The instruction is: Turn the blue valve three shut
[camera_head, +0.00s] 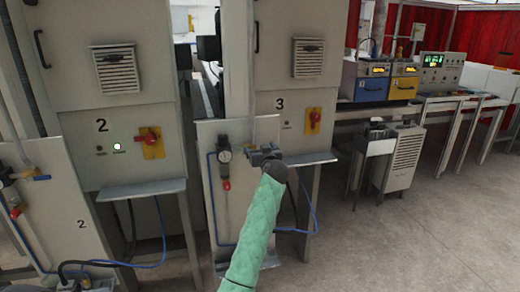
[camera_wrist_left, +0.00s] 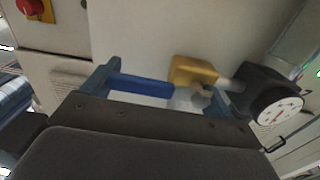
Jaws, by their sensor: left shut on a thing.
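The blue valve three handle (camera_wrist_left: 145,86) is a flat blue lever in the left wrist view, attached beside a brass valve body (camera_wrist_left: 192,71). My left gripper (camera_wrist_left: 160,83) has a finger at either side of the lever and is shut on it. In the head view my left gripper (camera_head: 263,156) is at the front panel of the cabinet marked 3 (camera_head: 280,103), at the end of my green-sleeved arm. There the gripper hides the valve. My right gripper is in neither view.
A round pressure gauge (camera_wrist_left: 279,108) sits close to the valve; the regulator (camera_head: 224,150) hangs left of my gripper. A metal shelf (camera_head: 305,158) juts out to the right. Cabinet 2 (camera_head: 100,90) stands left. Open floor (camera_head: 400,240) lies right.

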